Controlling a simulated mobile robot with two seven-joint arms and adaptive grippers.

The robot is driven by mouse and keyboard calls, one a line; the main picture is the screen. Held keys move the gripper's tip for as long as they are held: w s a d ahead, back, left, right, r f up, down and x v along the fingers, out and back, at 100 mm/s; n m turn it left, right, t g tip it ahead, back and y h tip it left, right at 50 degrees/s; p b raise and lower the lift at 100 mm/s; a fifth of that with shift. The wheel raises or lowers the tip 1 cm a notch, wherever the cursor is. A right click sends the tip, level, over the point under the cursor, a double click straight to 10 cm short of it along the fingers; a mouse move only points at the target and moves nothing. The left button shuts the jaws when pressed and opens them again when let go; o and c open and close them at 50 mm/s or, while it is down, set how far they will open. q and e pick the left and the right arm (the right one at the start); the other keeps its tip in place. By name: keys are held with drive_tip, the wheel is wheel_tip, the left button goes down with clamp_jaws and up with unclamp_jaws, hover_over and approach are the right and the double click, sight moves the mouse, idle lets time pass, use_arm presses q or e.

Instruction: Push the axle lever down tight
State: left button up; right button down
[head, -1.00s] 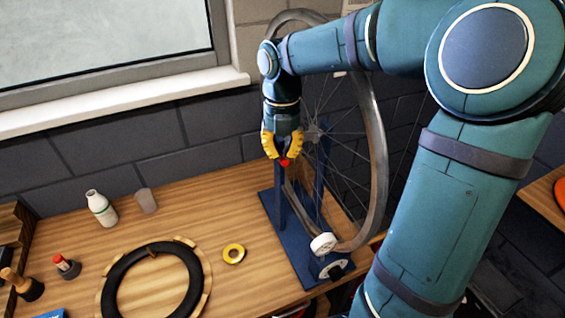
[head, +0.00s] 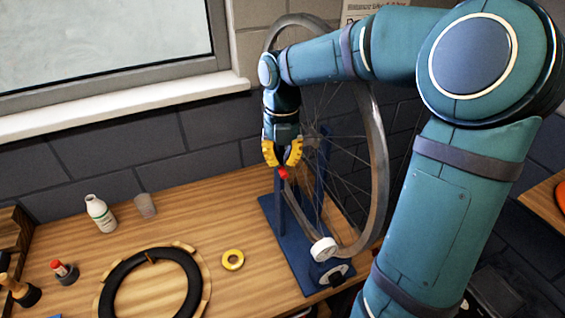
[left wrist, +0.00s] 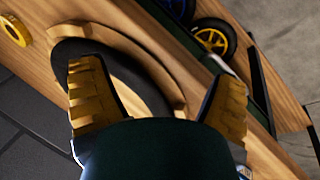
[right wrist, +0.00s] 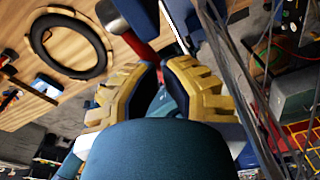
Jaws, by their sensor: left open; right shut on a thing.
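The red axle lever (head: 283,173) shows at the hub of the spoked wheel (head: 376,150), which stands in a blue stand (head: 286,250). My right gripper (head: 282,161) is shut on the lever, with the red end poking out below its yellow fingers. In the right wrist view the red lever (right wrist: 146,50) runs up between the fingers (right wrist: 163,75); the part inside the grip is hidden. My left gripper (left wrist: 160,78) is open and empty above the bench, and is out of the head view.
A black tyre on a wooden ring (head: 203,275) lies on the bench, with a yellow tape roll (head: 232,260) beside it. A white bottle (head: 100,213) and a grey cup (head: 146,205) stand near the wall.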

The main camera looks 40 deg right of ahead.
drive_tip(key=shift+w+d+r+p, duration=0.2)
drive_tip(key=shift+w+d+p, duration=0.2)
drive_tip(key=shift+w, duration=0.1)
drive_tip(key=shift+w+d+r+p, duration=0.2)
drive_tip(key=shift+w+d+p, duration=0.15)
drive_tip(key=shift+w, duration=0.1)
